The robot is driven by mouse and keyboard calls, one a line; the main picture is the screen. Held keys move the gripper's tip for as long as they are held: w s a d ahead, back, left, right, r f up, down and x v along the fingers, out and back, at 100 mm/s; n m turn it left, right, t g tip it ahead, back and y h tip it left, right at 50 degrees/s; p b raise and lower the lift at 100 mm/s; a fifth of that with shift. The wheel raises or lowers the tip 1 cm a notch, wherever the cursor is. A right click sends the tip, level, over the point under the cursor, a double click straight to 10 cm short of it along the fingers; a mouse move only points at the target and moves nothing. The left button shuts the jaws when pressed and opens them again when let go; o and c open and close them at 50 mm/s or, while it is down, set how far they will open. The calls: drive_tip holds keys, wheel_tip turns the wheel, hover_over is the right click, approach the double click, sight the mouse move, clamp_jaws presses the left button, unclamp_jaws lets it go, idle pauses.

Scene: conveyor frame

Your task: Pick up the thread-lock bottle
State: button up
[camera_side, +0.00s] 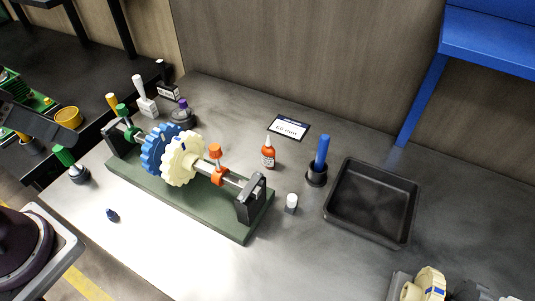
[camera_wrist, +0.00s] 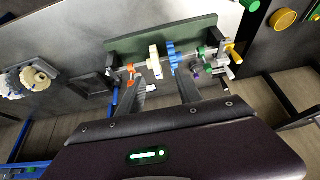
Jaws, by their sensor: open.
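The thread-lock bottle (camera_side: 268,155) is a small orange-red bottle with a pale nozzle and a light label. In the side view it stands upright on the grey bench, behind the green fixture base and in front of a small white-and-black card. In the wrist view I cannot make it out clearly; a finger may hide it. My gripper (camera_wrist: 162,92) shows in the wrist view with its two dark fingers apart and nothing visible between them. It is over the bench area near the fixture. The side view does not show the fingers.
The green fixture (camera_side: 190,190) carries a shaft with blue and cream gears and an orange clamp. A blue-handled tool (camera_side: 322,153) stands right of the bottle, beside an empty black tray (camera_side: 408,180). A small white-topped piece (camera_side: 292,202) sits in front. The card (camera_side: 288,128) lies behind.

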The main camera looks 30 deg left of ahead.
sight(268, 153)
drive_tip(key=shift+o, duration=0.3)
